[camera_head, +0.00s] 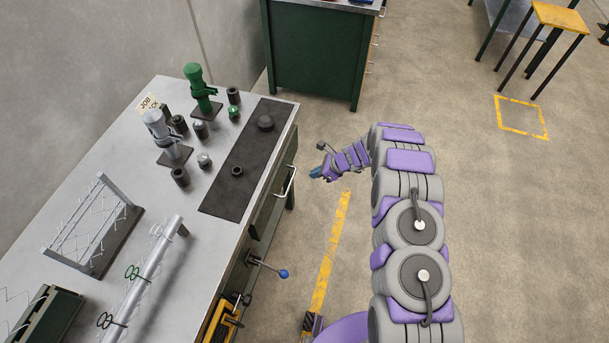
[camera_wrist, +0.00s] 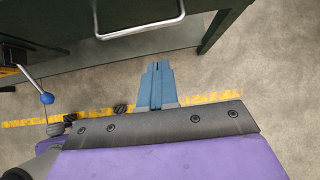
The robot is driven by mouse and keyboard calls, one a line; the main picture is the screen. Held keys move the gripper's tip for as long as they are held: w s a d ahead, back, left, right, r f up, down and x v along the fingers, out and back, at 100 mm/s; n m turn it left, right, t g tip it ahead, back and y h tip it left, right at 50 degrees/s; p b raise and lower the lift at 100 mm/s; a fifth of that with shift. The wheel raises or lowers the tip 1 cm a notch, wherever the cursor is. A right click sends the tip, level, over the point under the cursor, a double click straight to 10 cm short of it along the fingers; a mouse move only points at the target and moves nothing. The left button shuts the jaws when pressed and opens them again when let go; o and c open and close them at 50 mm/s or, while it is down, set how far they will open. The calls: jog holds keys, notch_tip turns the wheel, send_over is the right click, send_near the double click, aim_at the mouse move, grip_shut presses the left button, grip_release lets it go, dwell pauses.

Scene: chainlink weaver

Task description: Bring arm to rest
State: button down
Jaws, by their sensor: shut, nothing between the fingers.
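My arm, grey and purple, rises on the right of the head view and bends toward the bench. My gripper (camera_head: 316,173) is at its end, with blue fingers, in the open air just right of the bench's front edge. In the wrist view my gripper (camera_wrist: 157,66) points away from the camera, its two blue fingers together and empty. It looks apart from the bench and its handle.
A metal workbench (camera_head: 210,225) with a dark mat (camera_head: 225,195) fills the left. A drawer handle (camera_head: 286,182) and a blue-knobbed lever (camera_head: 283,274) stick out from its front. A green cabinet (camera_head: 315,55) stands behind.

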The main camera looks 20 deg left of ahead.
jog(key=v, duration=0.5)
jog(key=shift+d+r, duration=0.15)
jog(key=shift+d, duration=0.1)
jog(key=shift+a, duration=0.2)
jog(key=s+d+r+n+g+h, duration=0.1)
jog(key=s+d+r+n, duration=0.15)
jog(key=s+r, duration=0.45)
jog(key=s+d+r+n, duration=0.2)
jog(key=s+r+n, duration=0.2)
jog(key=r, duration=0.6)
jog(key=s+d+r+n+g+h, duration=0.1)
jog(key=s+d+r+n, duration=0.3)
jog(key=r, duration=0.5)
jog(key=s+d+r+n+h, duration=0.2)
jog(key=s+d, duration=0.3)
jog(key=s, duration=0.5)
jog(key=s+d+r+n+h+b, duration=0.1)
jog(key=s+d, duration=0.4)
jog(key=s, duration=0.5)
jog(key=s+d+r+n+h, duration=0.2)
jog(key=s+d+r+n, duration=0.3)
jog(key=s, duration=0.5)
jog(key=shift+d+h+b, duration=0.4)
